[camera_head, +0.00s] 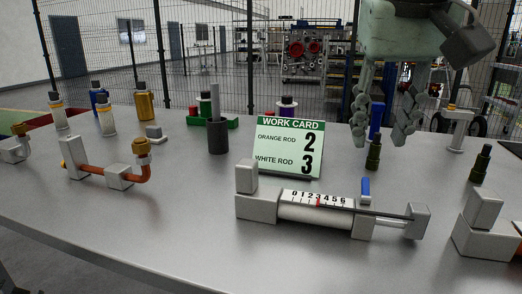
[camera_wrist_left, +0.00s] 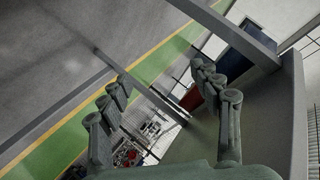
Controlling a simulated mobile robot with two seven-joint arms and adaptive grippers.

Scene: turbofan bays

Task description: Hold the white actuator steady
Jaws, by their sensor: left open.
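The white actuator (camera_head: 315,212) lies on the grey table in the head view, right of centre. It has a 0 to 6 scale, a red mark near 3, end blocks and a thin rod toward its right block (camera_head: 418,221). A small blue lever (camera_head: 366,189) stands up near its right end. My right gripper (camera_head: 379,141) hangs above and behind the actuator, fingers apart, with nothing between them that I can see held. My left gripper (camera_wrist_left: 160,76) is open and empty in the left wrist view, and is not visible in the head view.
A work card (camera_head: 288,147) reading orange rod 2, white rod 3 stands behind the actuator. An orange-rod actuator (camera_head: 119,172) is at left. A grey block (camera_head: 484,225) sits at right. The front table is clear.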

